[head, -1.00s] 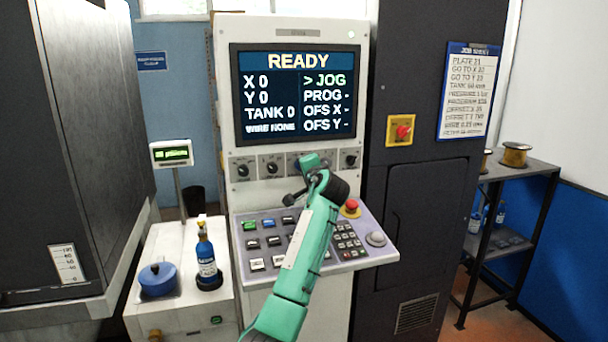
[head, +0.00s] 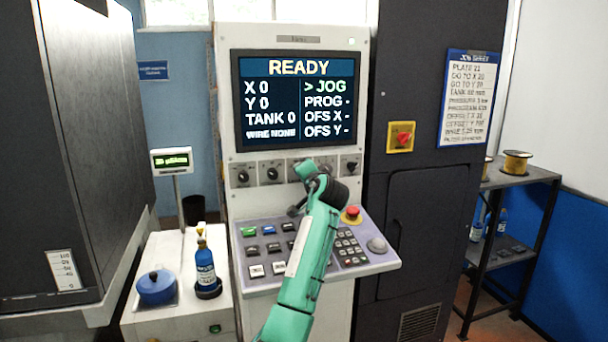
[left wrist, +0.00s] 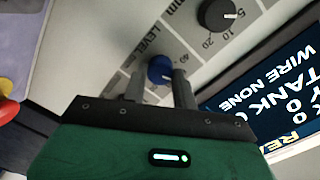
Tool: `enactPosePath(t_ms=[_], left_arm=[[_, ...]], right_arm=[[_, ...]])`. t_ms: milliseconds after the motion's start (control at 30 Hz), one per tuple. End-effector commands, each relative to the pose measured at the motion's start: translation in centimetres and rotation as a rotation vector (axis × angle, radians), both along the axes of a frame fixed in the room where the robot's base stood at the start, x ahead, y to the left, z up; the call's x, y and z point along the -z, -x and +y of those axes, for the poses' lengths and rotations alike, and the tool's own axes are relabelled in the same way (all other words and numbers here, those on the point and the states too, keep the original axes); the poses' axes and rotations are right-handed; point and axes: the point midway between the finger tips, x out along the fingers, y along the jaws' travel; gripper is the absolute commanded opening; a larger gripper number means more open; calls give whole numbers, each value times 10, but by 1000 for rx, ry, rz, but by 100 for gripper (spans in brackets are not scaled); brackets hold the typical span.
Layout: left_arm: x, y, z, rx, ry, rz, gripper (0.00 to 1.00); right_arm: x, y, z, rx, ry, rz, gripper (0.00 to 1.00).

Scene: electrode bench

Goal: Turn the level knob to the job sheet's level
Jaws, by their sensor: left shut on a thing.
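The blue level knob (left wrist: 161,70) sits on the light panel under the printed word LEVEL in the left wrist view. My left gripper (left wrist: 159,77) has one finger on each side of it and is shut on it. A white mark shows on the knob, but the value it points at is not clear. In the head view my left gripper (head: 304,171) covers the knob. The job sheet (head: 468,98) hangs on the dark cabinet; its tank line looks like 60 mm, blurred. The screen (head: 297,96) reads READY and TANK 0. My right gripper is not in view.
Black knobs (head: 271,173) flank the covered level knob in the row. Below are the keypad panel (head: 262,288) and a red stop button (head: 351,214). A blue bottle (head: 205,265) and a blue lidded pot (head: 156,287) stand on the white cabinet at left.

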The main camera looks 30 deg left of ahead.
Motion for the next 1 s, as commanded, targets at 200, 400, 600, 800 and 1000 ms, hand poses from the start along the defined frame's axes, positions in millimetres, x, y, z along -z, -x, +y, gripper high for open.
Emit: enactPosePath(t_ms=[200, 400, 600, 800, 1000], left_arm=[[2, 0, 0, 0, 1, 4, 50], [1, 0, -1, 0, 0, 2, 50], [2, 11, -14, 1, 1, 1, 50], [1, 38, -46, 3, 2, 0, 50], [-3, 66, -80, 2, 2, 0, 50]], right_arm=[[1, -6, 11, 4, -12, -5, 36], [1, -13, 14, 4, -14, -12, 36], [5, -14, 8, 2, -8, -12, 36], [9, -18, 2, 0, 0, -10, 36], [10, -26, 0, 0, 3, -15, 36]])
